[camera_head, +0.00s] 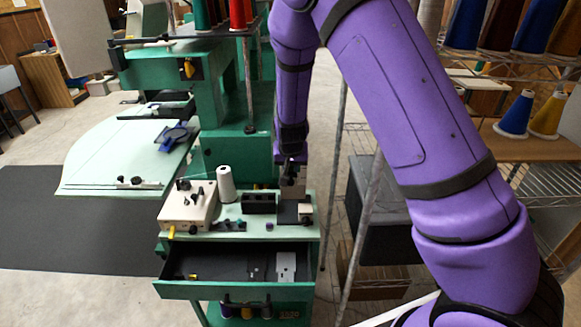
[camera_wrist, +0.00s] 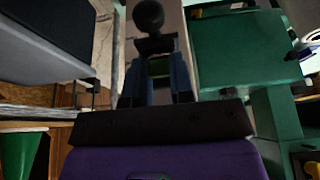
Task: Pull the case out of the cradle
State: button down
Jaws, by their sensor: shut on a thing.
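My gripper (camera_head: 291,160) points down at the right end of the pale green table top. It is over a light block with dark parts (camera_head: 293,187), which looks like the cradle. In the wrist view, the fingers of my gripper (camera_wrist: 157,58) are close together on a dark piece with a round black knob (camera_wrist: 149,16), which I take to be the case. The fingers and wrist hide most of it, so I cannot tell whether it is still seated in the cradle.
On the table top stand a beige box with knobs (camera_head: 187,207), a white thread cone (camera_head: 226,184) and a black open holder (camera_head: 258,202). Below, a drawer (camera_head: 225,265) is open, with flat metal plates inside. A wire rack (camera_head: 548,182) with thread cones stands to the right.

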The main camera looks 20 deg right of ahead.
jog(key=shift+r, duration=1.35)
jog(key=shift+r, duration=0.1)
jog(key=shift+r, duration=1.9)
